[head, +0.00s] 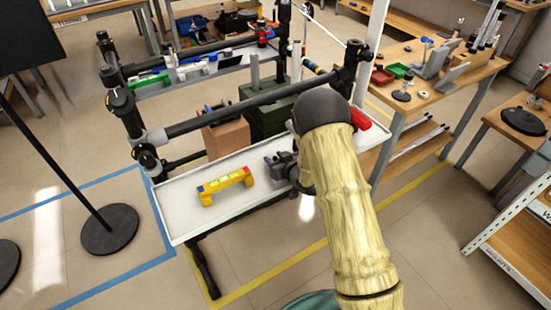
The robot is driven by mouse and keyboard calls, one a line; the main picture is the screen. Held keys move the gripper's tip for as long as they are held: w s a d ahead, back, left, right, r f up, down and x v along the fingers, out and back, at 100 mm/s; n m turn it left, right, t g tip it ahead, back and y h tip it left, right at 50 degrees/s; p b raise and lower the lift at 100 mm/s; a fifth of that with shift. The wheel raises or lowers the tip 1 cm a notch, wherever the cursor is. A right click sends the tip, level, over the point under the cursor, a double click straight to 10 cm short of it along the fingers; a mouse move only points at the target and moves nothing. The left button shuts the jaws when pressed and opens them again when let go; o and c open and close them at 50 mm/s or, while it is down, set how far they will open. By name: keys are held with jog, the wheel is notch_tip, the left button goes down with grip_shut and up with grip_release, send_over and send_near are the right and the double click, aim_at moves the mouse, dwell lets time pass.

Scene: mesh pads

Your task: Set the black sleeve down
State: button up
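My gripper (278,166) is a small dark shape over the right part of a white tray shelf (180,222). My own forearm and wrist cover much of it, so its fingers and anything between them are hard to make out. I cannot pick out a separate black sleeve with certainty; dark parts at the gripper blend together. A yellow bridge-shaped level (226,183) with red and blue ends and green vials stands on the shelf, left of my gripper and apart from it.
Behind the shelf are a brown box (227,137), a dark green crate (272,117) and black rack tubes (235,107). A red object (361,118) lies at the shelf's right end. The shelf's front left is bare. A black stand base (110,229) is on the floor.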

jog(key=shift+r, duration=0.1)
jog(key=shift+r, duration=0.15)
jog(key=v, duration=1.2)
dwell(0.4)
